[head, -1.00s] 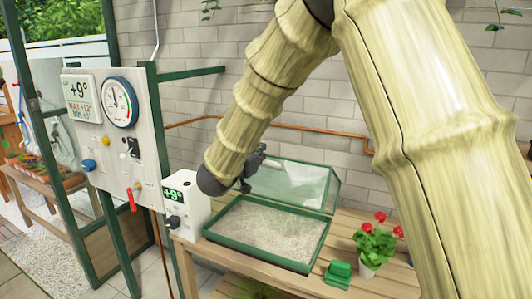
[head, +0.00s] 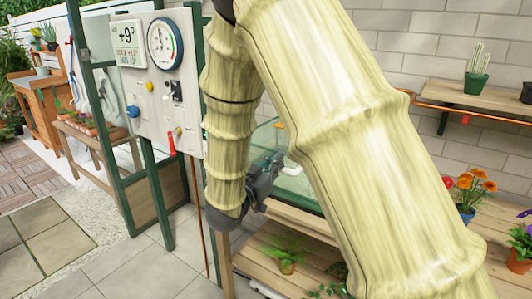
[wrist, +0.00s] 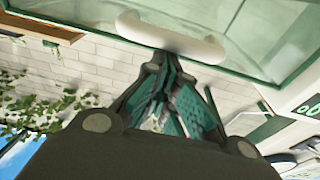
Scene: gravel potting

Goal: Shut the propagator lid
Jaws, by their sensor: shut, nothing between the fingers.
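The propagator (head: 298,196) stands on the wooden bench, mostly hidden behind my arm; a strip of its green rim and glass shows. In the wrist view its clear lid (wrist: 265,32) has a green frame and a white handle (wrist: 172,38) at the frame's edge, with brick wall beyond. The lid's angle is hard to tell in the head view. My gripper (head: 272,166) is in front of the propagator, its dark fingers shut and empty. In the wrist view the fingertips (wrist: 168,64) are close to the handle; whether they touch it is unclear.
A control panel (head: 158,85) with dials stands left of my arm. Orange flowers (head: 467,190) stand to the right, a fern (head: 288,255) on the lower shelf. Paved floor is free at left.

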